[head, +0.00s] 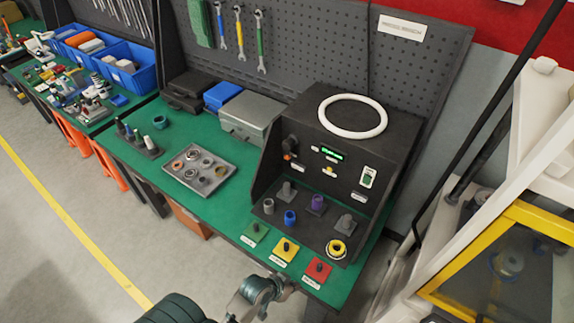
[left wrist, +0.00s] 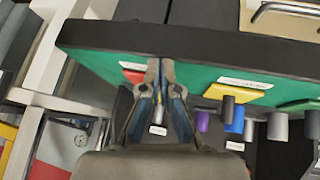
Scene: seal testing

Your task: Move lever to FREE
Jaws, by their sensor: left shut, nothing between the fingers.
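The black test box (head: 345,140) stands on the green bench with a small green display, knobs and labels on its face. I cannot read a FREE label or tell for certain which part is the lever. My left gripper (head: 268,288) is at the bench's front edge, apart from the box face. In the left wrist view its fingers (left wrist: 160,68) are together and empty, near the red plate (left wrist: 132,76).
Green, yellow and red plates with black knobs (head: 286,249) line the front edge. Grey, blue and purple cylinders (head: 317,203) stand before the box. A grey tray of rings (head: 199,169) lies left. A white ring (head: 352,116) rests on top. A yellow-framed cabinet (head: 500,270) stands right.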

